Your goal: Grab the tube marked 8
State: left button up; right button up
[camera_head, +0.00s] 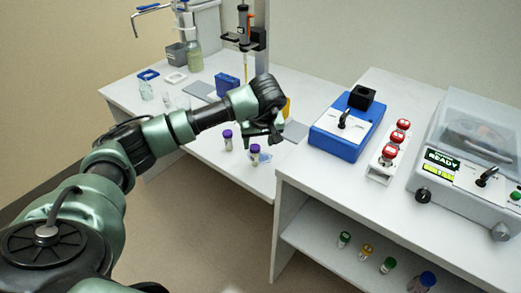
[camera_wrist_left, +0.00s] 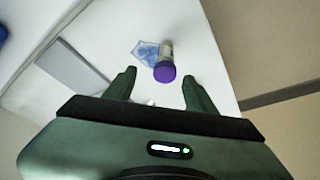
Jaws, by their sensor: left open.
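Two purple-capped tubes stand on the lower white bench in the head view, a left one (camera_head: 228,141) and a right one (camera_head: 254,155). I cannot read a number on either. My left gripper (camera_head: 264,136) is open and empty, above the bench close to the right tube. In the left wrist view one purple-capped tube (camera_wrist_left: 166,62) shows between and beyond the open fingers (camera_wrist_left: 158,77), apart from them. More tubes stand on the shelf under the right bench: green (camera_head: 343,240), yellow (camera_head: 365,251), another green (camera_head: 388,266) and blue (camera_head: 424,282). Their marks are too small to read.
The right bench holds a blue device (camera_head: 346,130), a white rack (camera_head: 378,172) with red-capped tubes (camera_head: 396,139) and a centrifuge-like machine (camera_head: 468,165) showing READY. A stand (camera_head: 262,45), bottle (camera_head: 194,58) and blue box (camera_head: 227,83) are behind my left arm.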

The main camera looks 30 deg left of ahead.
aim_at(256, 149)
pick_arm(q)
jog(key=f, duration=0.1)
jog(key=a+f, duration=0.1)
jog(key=shift+s+f+p, duration=0.1)
jog(key=shift+f+p, duration=0.2)
jog(key=shift+f, duration=0.1)
jog(key=x, duration=0.3)
jog(key=shift+f, duration=0.2)
jog(key=shift+a+f, duration=0.1)
jog(key=shift+f, duration=0.05)
grip_shut()
pick_arm(e)
jog(key=shift+s+r, duration=0.25)
jog(key=shift+s, duration=0.3)
jog(key=shift+s+r, duration=0.25)
jog(key=shift+s, duration=0.25)
